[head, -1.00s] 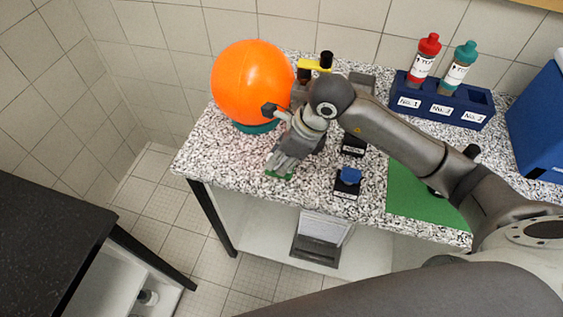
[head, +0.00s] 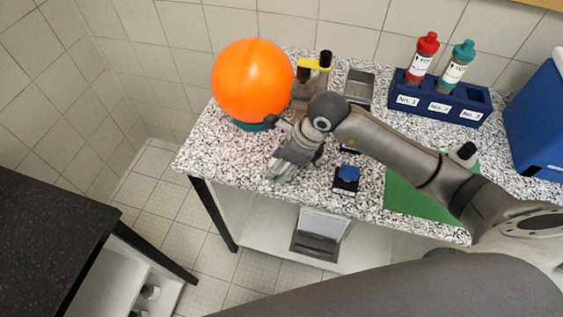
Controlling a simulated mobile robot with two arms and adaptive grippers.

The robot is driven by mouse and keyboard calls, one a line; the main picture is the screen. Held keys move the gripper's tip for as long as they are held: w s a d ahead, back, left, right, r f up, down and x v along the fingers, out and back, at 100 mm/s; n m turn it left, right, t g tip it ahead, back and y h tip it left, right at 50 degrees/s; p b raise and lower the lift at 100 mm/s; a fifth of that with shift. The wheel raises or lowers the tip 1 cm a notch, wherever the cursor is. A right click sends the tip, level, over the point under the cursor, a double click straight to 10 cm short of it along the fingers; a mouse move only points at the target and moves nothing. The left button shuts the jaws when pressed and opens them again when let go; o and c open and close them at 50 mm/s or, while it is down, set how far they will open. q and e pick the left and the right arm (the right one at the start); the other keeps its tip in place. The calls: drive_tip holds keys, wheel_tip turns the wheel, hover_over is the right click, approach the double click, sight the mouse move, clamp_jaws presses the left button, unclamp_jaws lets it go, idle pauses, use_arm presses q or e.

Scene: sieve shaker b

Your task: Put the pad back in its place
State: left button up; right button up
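My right gripper (head: 280,174) points down at the front left of the speckled worktop, in front of the orange ball. Only a faint green tint shows at its fingertips, so I cannot tell whether a green pad is between them or whether the fingers are shut. A blue piece (head: 349,173) sits on a small black labelled holder (head: 345,187) to the right of the gripper. Another black holder behind it is mostly hidden by my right arm. My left gripper is not in view.
The orange ball (head: 252,80) rests on a teal base (head: 252,126). A blue rack (head: 440,105) with red- and teal-capped bottles stands at the back right. A green mat (head: 405,196) lies partly under my arm. The speckled worktop (head: 215,150) is clear at the left front.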

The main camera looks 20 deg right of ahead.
drive_tip(key=shift+r, duration=0.25)
drive_tip(key=b+v, duration=0.2)
drive_tip(key=v, duration=0.9)
drive_tip(key=shift+d+r, duration=0.25)
drive_tip(key=shift+r, duration=0.1)
drive_tip(key=shift+o, duration=0.3)
drive_tip(key=shift+s+a, duration=0.1)
idle(0.3)
